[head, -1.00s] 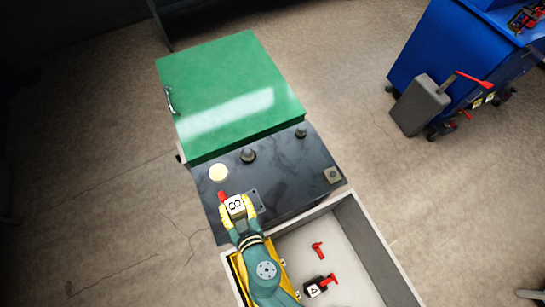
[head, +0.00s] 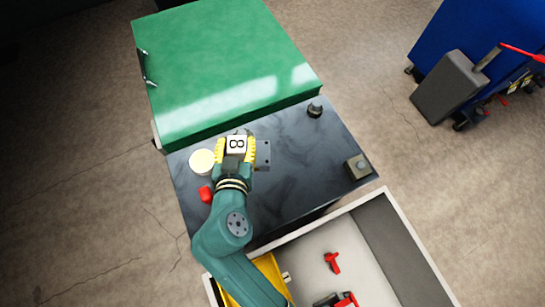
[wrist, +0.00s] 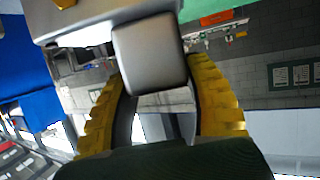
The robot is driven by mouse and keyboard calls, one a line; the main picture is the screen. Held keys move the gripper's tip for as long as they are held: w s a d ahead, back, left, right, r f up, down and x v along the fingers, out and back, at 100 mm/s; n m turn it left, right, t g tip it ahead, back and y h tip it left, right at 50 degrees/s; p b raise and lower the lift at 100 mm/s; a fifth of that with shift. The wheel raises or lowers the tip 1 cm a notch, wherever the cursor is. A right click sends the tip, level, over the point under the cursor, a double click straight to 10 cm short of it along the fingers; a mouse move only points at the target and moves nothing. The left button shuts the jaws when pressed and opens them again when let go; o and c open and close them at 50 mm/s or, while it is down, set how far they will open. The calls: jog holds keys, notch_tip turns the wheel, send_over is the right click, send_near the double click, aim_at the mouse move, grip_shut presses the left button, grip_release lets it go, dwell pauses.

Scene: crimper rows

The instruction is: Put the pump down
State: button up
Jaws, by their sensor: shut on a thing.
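I take the held thing to be the pump (head: 262,155). It has a white face marked "8" and a dark plate with small holes on its right side. My gripper (head: 236,146), with yellow fingers, is shut on it over the black worktop (head: 290,170), close to the green box. In the wrist view a grey block (wrist: 150,60) sits between the yellow fingers. I cannot tell from above whether the pump touches the worktop, and its underside is hidden.
The green box (head: 220,60) borders the worktop. A pale round disc (head: 203,162), a red piece (head: 205,193), a dark knob (head: 315,109) and a square fitting (head: 358,166) are on the worktop. A grey bin (head: 385,230) holds red-handled things. The worktop's middle right is clear.

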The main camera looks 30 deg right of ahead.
jog(key=shift+f+b, duration=0.45)
jog(key=shift+f, duration=0.3)
notch_tip(320, 180, down, 10)
jog(key=shift+r+b, duration=0.25)
jog(key=shift+b, duration=0.9)
jog(key=shift+f, duration=0.1)
jog(key=shift+f, duration=0.1)
jog(key=o, duration=1.2)
jog(key=shift+f, duration=0.2)
